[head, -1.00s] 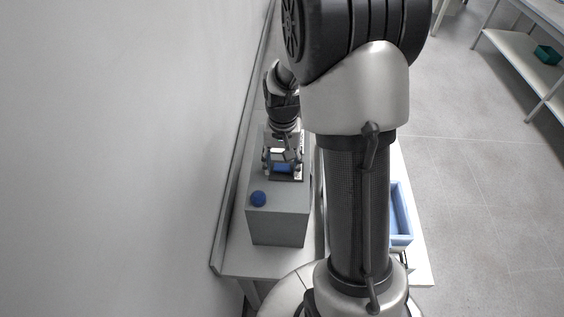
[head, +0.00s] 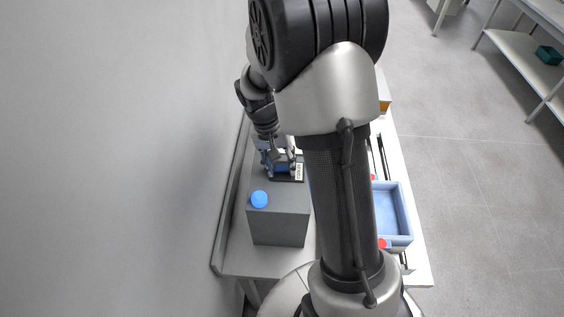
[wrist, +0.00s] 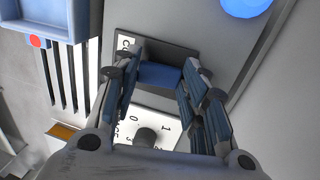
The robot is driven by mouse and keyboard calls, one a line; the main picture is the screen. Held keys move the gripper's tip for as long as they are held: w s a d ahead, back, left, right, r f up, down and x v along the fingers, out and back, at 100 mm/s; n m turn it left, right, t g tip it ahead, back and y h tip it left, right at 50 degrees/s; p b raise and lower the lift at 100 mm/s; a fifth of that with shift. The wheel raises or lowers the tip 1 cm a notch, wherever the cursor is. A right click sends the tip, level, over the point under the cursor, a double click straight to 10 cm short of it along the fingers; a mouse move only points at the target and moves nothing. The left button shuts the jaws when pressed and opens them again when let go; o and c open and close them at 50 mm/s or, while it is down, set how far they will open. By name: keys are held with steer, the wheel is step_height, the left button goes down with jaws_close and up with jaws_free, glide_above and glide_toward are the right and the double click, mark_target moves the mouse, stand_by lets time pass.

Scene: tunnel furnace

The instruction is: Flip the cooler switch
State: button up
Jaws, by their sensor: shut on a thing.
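In the head view the switch (head: 281,168) is on top of the grey box (head: 278,226). My gripper (wrist: 160,66) has its fingers on both sides of the blue rocker and is shut on it. In the head view my gripper (head: 278,160) comes down onto the plate, partly hiding it. A round blue lamp (head: 259,199) on the box's near left corner glows bright; it also shows in the wrist view (wrist: 245,4).
A knob (wrist: 146,136) with a number scale sits near the switch, below it in the wrist view. A blue tray (head: 405,215) and red buttons (head: 381,243) are on the bench to the right. A wall (head: 120,150) stands close on the left.

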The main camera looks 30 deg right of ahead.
stand_by(0.3)
steer(key=o, duration=1.1)
steer(key=shift+c, duration=0.2)
step_height(320, 180, up, 12)
steer(key=w+a, duration=0.1)
steer(key=a, duration=0.1)
steer(key=shift+w, duration=0.2)
steer(key=shift+f, duration=0.15)
steer(key=shift+a, duration=0.1)
steer(key=s+a+f+n+t+b, duration=0.1)
steer(key=s+a+n+t+b, duration=0.1)
steer(key=s, duration=0.5)
steer(key=s+a+f+n+t+y+b, duration=0.1)
steer(key=s+a+n+t+b, duration=0.1)
steer(key=s+a+b, duration=0.2)
steer(key=s+a+f+n+t+b, duration=0.1)
steer(key=s+a+n+b, duration=0.1)
steer(key=s+b, duration=0.4)
steer(key=s+a, duration=0.1)
steer(key=s, duration=0.3)
steer(key=shift+a+f+n+t+y+b, duration=0.3)
steer(key=shift+f+n+t+y, duration=0.1)
